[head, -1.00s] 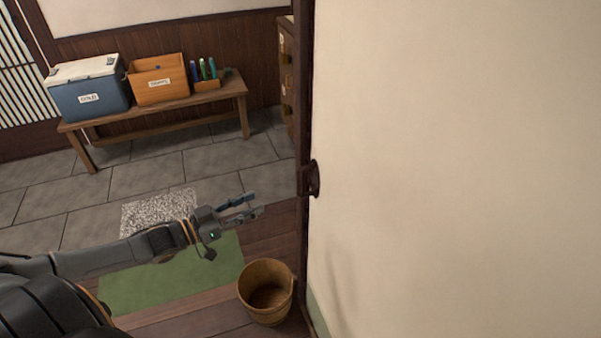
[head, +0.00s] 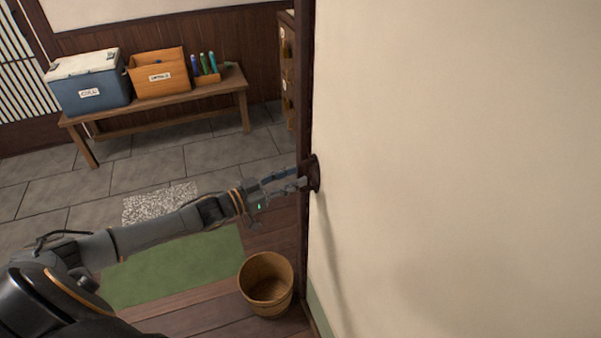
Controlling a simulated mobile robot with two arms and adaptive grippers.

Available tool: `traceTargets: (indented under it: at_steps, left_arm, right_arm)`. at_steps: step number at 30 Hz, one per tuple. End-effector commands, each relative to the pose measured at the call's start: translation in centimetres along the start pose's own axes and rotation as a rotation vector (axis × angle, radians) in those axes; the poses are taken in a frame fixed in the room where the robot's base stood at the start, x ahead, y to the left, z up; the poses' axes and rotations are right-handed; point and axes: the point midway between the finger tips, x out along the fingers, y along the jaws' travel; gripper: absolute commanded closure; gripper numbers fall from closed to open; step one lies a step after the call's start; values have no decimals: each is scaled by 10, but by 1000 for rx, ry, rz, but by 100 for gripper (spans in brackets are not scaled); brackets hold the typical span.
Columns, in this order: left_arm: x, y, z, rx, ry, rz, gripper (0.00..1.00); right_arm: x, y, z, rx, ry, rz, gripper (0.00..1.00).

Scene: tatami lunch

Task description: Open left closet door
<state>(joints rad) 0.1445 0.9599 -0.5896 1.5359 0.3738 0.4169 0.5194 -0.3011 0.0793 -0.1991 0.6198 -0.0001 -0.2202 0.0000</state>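The closet door (head: 450,170) is a large cream panel with a dark wooden edge, filling the right of the head view. Its dark round handle (head: 314,173) sits on the left edge of the panel. My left gripper (head: 300,178) reaches in from the left, with its fingertips at the handle. The two fingers show a gap between them. I cannot tell whether the fingertips touch the handle, as they overlap it in the picture. The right gripper is not in view.
A wooden bucket (head: 266,284) stands on the floor below my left arm. A green mat (head: 175,268) and a speckled mat (head: 150,203) lie to the left. A bench (head: 170,110) against the back wall bears a blue cooler (head: 90,92) and a wooden box (head: 160,85).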

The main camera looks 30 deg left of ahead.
Motion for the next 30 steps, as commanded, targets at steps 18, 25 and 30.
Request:
traceTargets:
  at_steps: [18,25,30]
  left_arm:
    - [28,0,0,0,-1,0,67]
    - [28,0,0,0,-1,0,100]
    - [28,0,0,0,-1,0,100]
  right_arm:
    - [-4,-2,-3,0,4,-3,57]
    - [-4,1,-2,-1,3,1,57]
    - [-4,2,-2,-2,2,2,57]
